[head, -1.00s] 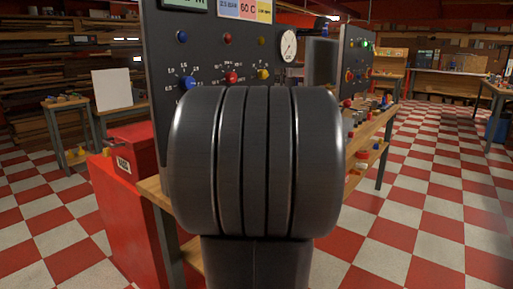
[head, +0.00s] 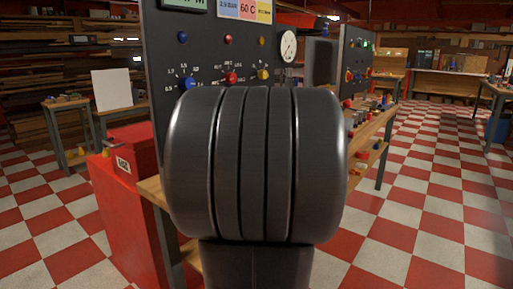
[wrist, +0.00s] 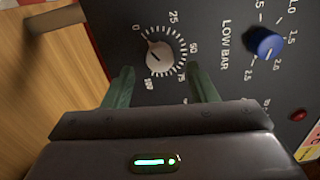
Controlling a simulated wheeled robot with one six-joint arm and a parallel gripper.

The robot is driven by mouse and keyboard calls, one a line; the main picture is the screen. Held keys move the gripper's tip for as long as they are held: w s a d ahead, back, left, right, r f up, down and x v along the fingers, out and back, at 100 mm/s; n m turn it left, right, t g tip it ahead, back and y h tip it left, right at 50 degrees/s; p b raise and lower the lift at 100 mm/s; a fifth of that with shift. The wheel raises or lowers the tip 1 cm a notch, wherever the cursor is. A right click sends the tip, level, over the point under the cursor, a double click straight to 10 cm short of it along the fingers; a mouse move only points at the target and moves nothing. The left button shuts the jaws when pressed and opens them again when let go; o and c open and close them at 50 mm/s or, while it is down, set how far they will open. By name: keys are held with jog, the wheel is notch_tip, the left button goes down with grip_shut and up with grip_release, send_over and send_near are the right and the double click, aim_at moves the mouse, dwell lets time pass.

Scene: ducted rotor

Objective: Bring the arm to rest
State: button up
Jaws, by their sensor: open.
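My gripper (wrist: 160,92) shows in the wrist view with its two green fingers spread apart and nothing between them. It faces a dark control panel (wrist: 105,20). A white-marked dial (wrist: 158,57) with a pointer lies just beyond the fingertips; I cannot tell whether they touch the panel. In the head view my own arm fills the middle and hides the gripper and the lower panel (head: 222,55).
A blue knob (wrist: 264,42) and a red button (wrist: 298,115) are on the panel to the right. In the head view a wooden bench (head: 152,188) and a red cabinet (head: 125,215) stand close by. Checkered floor (head: 425,190) is open at right.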

jog(key=p+v, duration=0.1)
jog(key=v, duration=0.9)
jog(key=w+a+m+p, duration=0.8)
jog(key=m+p, duration=0.8)
jog(key=p, duration=0.8)
jog(key=a, duration=0.2)
jog(key=shift+a, duration=0.35)
jog(key=shift+f+m, duration=0.15)
jog(key=shift+m, duration=0.15)
dwell(0.4)
